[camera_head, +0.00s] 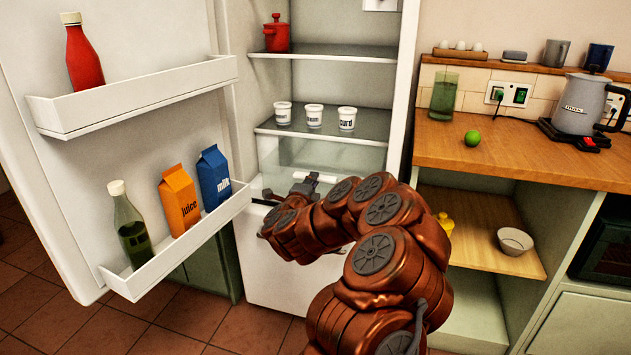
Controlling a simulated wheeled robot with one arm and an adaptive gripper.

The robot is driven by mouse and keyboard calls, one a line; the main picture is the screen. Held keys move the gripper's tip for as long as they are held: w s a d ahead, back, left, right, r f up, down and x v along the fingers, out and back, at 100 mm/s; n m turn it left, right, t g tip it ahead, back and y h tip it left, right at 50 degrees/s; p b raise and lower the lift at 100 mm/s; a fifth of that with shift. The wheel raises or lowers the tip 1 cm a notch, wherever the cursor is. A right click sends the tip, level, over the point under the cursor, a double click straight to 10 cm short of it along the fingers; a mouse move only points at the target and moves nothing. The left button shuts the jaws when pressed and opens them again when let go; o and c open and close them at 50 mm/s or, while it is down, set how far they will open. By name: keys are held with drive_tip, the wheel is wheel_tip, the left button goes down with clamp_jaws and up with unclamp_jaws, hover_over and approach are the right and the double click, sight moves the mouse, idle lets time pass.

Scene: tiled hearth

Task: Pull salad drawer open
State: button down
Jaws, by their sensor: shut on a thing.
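The open fridge (255,90) stands in the middle, its door swung out to the left. The salad drawer (335,155) is the clear bin below the lowest glass shelf. Its upper part shows; my copper arm hides much of its lower front. My gripper (306,184) is at the drawer's front, shut on the drawer, though the exact grip is small and partly hidden. I cannot tell how far out the drawer is.
Door racks hold a red bottle (83,55), a green bottle (130,225), a juice carton (180,200) and a milk carton (214,178). Several white cups (314,116) and a red pot (277,36) stand on shelves. A wooden counter (560,150) is at right.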

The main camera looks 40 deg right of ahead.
drive_tip(key=c, duration=1.2)
unclamp_jaws()
drive_tip(key=v, duration=0.7)
drive_tip(key=shift+s+a, duration=0.15)
